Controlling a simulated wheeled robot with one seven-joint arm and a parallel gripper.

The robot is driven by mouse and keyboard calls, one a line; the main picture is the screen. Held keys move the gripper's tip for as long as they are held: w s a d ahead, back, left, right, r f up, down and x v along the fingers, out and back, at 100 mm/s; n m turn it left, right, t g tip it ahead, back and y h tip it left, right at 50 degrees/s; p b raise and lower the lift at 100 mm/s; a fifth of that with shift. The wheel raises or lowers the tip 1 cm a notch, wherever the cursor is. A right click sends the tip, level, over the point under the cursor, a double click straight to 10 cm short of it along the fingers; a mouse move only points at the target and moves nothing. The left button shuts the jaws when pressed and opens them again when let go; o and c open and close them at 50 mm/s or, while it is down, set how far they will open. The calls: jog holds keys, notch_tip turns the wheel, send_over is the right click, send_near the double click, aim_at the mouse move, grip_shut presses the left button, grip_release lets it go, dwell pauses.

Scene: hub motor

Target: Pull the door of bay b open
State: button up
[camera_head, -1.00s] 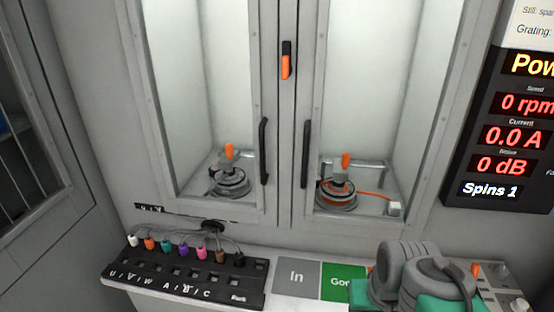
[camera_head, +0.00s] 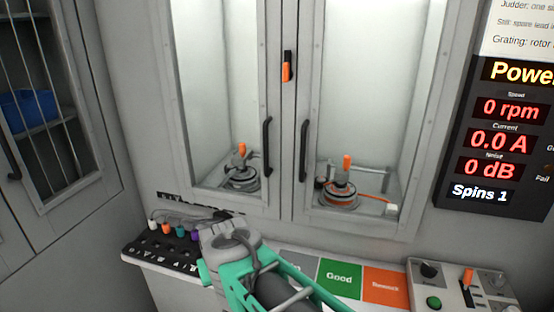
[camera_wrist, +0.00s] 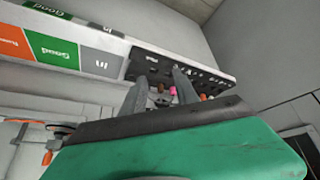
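Two tall glazed doors stand shut side by side, a left door (camera_head: 177,120) and a right door (camera_head: 418,120). I see no letter marking bay b. The left door has a black upright handle (camera_head: 267,147) near its inner edge, and the right door has a matching handle (camera_head: 303,150). A black and orange latch (camera_head: 287,66) sits on the frame between them, above the handles. My gripper (camera_wrist: 160,80) is open and empty, with its two grey fingers apart over the connector strip. It is below and apart from both handles. My arm hides its fingertips in the head view.
A black connector strip (camera_head: 165,256) with coloured plugs is on the ledge under the left door. Grey, green (camera_head: 339,279) and orange pads lie right of it. A control box (camera_head: 455,290) stands at the right. Behind the glass are motors (camera_head: 242,177) (camera_head: 338,193). A barred cabinet (camera_head: 50,110) stands left.

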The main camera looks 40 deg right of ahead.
jog(key=w+d+r+m+t+h+b, duration=0.2)
jog(key=w+d+m+h, duration=0.1)
jog(key=w+d, duration=0.4)
jog(key=m+h+b, duration=0.3)
jog(key=m+h, duration=0.4)
jog(key=h, duration=0.4)
send_near(302, 154)
jog(key=x, duration=0.3)
jog(key=p+x, duration=0.1)
jog(key=x, duration=0.6)
jog(key=shift+p, duration=0.3)
jog(key=shift+w+d, duration=0.25)
jog(key=shift+d, duration=0.1)
grip_shut()
